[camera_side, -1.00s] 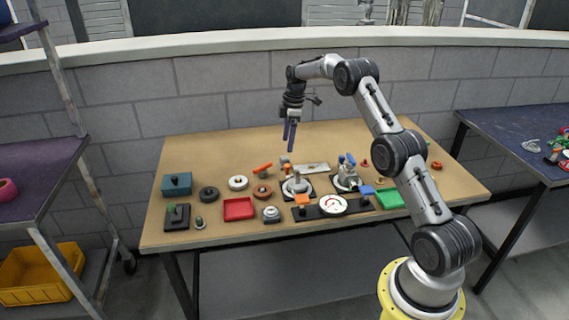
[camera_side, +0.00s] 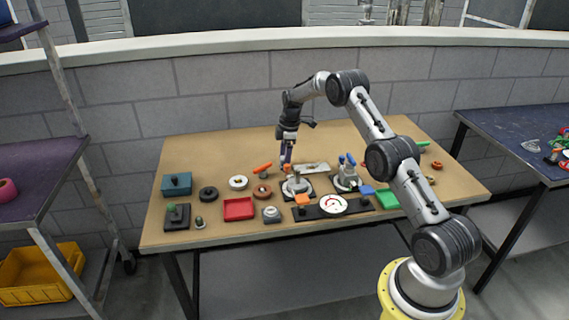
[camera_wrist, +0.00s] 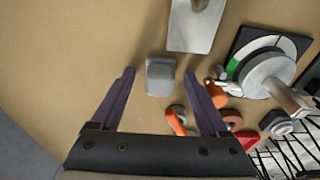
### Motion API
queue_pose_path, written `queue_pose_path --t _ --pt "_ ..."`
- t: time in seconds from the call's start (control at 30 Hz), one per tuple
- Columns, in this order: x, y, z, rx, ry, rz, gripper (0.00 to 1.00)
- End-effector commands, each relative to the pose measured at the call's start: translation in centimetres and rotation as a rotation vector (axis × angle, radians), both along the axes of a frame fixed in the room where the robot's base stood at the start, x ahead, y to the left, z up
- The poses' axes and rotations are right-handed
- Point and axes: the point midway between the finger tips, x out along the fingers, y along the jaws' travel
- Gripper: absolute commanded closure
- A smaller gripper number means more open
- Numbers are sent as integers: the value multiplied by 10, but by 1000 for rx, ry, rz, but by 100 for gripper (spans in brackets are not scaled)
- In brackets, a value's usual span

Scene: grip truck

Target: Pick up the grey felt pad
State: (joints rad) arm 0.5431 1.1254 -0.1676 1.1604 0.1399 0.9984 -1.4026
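The grey felt pad (camera_wrist: 160,77) is a small grey block lying on the tan table in the wrist view. My gripper (camera_wrist: 160,73) is open, with one purple finger on each side of the pad and a gap to both. In the side view my gripper (camera_side: 286,160) points down, low over the back middle of the table. Its fingers mostly hide the pad there. I cannot tell the exact height of the fingertips above the table.
A flat silver plate (camera_side: 311,168) lies just right of my gripper. An orange-handled item (camera_side: 262,168) lies to its left. A lever device on a dark base (camera_side: 297,186) stands in front. A red tray (camera_side: 238,209) is nearer the front. The table's back is clear.

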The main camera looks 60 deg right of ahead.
Motion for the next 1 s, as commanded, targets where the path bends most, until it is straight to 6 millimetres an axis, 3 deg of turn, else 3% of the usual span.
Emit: queue_pose_path --t 0.07,0.4,0.77,1.0 --pt "0 0 0 0 0 0 38" --pt "0 0 0 0 0 0 99" --pt "0 0 3 -1 -1 0 100" --pt "1 -1 23 -3 -4 0 100"
